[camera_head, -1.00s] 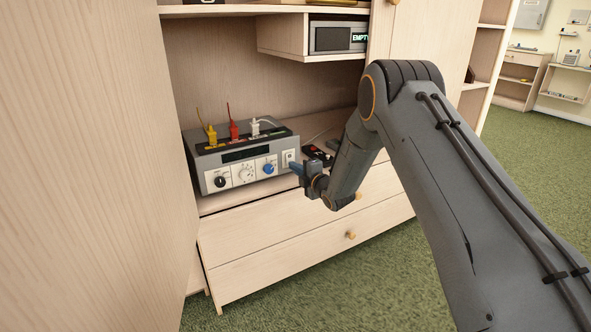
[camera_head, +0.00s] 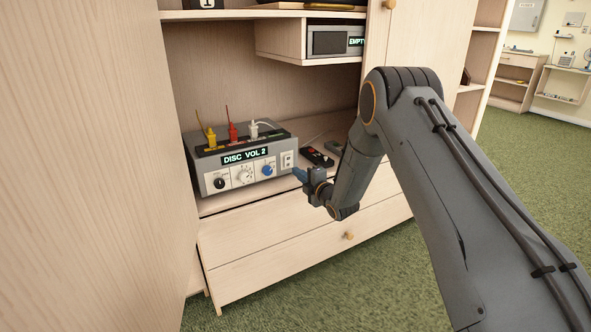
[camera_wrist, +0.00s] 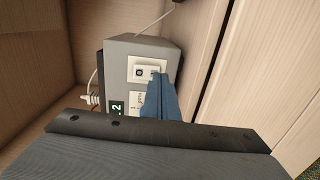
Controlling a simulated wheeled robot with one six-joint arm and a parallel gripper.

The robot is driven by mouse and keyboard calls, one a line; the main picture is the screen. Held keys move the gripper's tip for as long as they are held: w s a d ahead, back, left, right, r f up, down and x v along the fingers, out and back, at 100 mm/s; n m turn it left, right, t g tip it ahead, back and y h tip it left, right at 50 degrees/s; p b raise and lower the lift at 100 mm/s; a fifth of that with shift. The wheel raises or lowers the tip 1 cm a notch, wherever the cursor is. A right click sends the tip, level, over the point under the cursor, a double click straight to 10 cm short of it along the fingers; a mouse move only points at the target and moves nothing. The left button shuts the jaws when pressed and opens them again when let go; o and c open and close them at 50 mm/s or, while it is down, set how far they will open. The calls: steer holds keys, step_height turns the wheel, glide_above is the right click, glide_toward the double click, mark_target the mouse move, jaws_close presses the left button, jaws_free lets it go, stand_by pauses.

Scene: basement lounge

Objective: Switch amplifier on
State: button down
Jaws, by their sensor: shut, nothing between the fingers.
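The grey amplifier (camera_head: 241,176) stands on the cabinet shelf, and its display (camera_head: 248,157) is lit with "DISC VOL 2". Its front has a black knob, a white dial and a blue knob. A white switch plate (camera_head: 287,160) sits at the right end of the front; it also shows in the wrist view (camera_wrist: 147,69). Yellow, red and white plugs stand on top. My gripper (camera_head: 299,173) is shut and empty, its blue fingertips just in front of and below the switch plate. In the wrist view the fingers (camera_wrist: 158,84) overlap the plate's edge; contact cannot be told.
Above is a unit (camera_head: 336,40) reading "EMPTY". A large wooden panel (camera_head: 90,170) fills the left side. Drawers (camera_head: 270,245) are below; green carpet is open at right.

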steer(key=f+p+v, duration=0.1)
steer(key=f+v, duration=0.1)
steer(key=v, duration=0.8)
steer(key=shift+s, duration=0.4)
steer(key=shift+f, duration=0.1)
steer(key=s+d+r+m+g+h, duration=0.45)
steer(key=s+r+m+h, duration=0.25)
steer(key=s+r+m, duration=0.35)
steer(key=s+d+r+m+g+h, duration=0.1)
steer(key=s+r+m+g, duration=0.25)
steer(key=s, duration=0.95)
steer(key=s+d+r+m+g, duration=0.1)
steer(key=s+r+m+g, duration=0.2)
steer(key=s, duration=0.9)
steer(key=s+d+r+m+g+h, duration=0.1)
steer(key=s+d+m+g, duration=0.3)
steer(key=s, duration=0.9)
steer(key=d+r+m+p, duration=0.3)
steer(key=d+r+p, duration=0.3)
steer(key=p, duration=1.1)
step_height(320, 180, up, 4)
steer(key=shift+w+d+f+m+t+p, duration=0.2)
steer(key=shift+w+d+m+t+p, duration=0.1)
steer(key=shift+d+t+p, duration=0.1)
